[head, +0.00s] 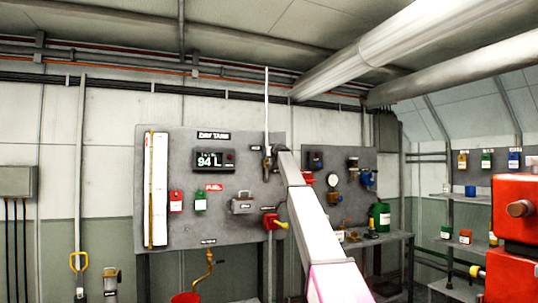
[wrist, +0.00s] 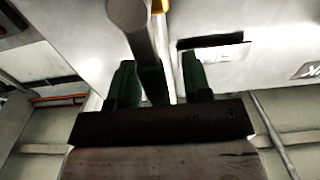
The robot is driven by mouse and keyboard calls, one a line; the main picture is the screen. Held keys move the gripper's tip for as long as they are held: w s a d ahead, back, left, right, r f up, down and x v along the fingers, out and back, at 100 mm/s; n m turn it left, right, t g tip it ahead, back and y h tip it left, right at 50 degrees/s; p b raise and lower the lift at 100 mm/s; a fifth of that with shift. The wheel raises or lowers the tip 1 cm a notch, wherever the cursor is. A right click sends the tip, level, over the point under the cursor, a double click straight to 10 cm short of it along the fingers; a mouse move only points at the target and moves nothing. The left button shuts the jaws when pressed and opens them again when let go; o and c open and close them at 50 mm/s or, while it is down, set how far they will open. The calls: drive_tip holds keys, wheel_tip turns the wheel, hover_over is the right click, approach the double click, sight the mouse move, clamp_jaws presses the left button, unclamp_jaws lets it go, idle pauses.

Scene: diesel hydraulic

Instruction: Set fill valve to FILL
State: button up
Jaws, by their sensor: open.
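A valve (head: 267,160) sits on a thin vertical pipe at the right edge of the grey DAY TANK panel. I take it to be the fill valve; its setting is too small to read. My gripper (wrist: 160,75) is open, with two dark green fingers in the wrist view. A thick grey round bar (wrist: 140,38) with a rounded end runs between the fingers, closer to the left one. Whether it touches a finger I cannot tell. In the head view my arm's end reaches beside the valve and partly hides that area.
The DAY TANK panel (head: 228,185) carries a display (head: 214,160) reading 94 L, red (head: 176,202) and green (head: 200,201) tags, and a red valve with a yellow handle (head: 271,221). A second panel (head: 343,160) and a bench (head: 385,240) stand right. Red machinery (head: 515,220) is at far right.

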drive_tip(key=v, duration=1)
drive_tip(key=shift+s, duration=0.25)
drive_tip(key=s+f+m+g+h, duration=0.1)
drive_tip(key=s+f+g, duration=0.2)
drive_tip(key=s+f, duration=1)
drive_tip(key=s+f+g+h, duration=0.1)
drive_tip(key=s+f+g, duration=0.2)
drive_tip(key=f, duration=2.1)
drive_tip(key=s+f+m+g, duration=0.1)
drive_tip(key=s+f+g, duration=0.4)
drive_tip(key=f, duration=1.3)
drive_tip(key=s+d+f+g+h, duration=0.1)
drive_tip(key=s+f+g, duration=0.1)
drive_tip(key=s+f, duration=0.7)
drive_tip(key=s+d+f+m+g+h, duration=0.1)
drive_tip(key=s+f, duration=0.9)
drive_tip(key=s, duration=1.1)
drive_tip(key=s+d+f+g+h, duration=0.1)
drive_tip(key=s+d+f+g, duration=0.1)
drive_tip(key=s+f, duration=0.7)
drive_tip(key=s+g, duration=0.1)
drive_tip(key=s, duration=0.5)
drive_tip(key=shift+f+m+h, duration=0.2)
drive_tip(key=shift+m+h, duration=0.1)
drive_tip(key=shift+m, duration=0.1)
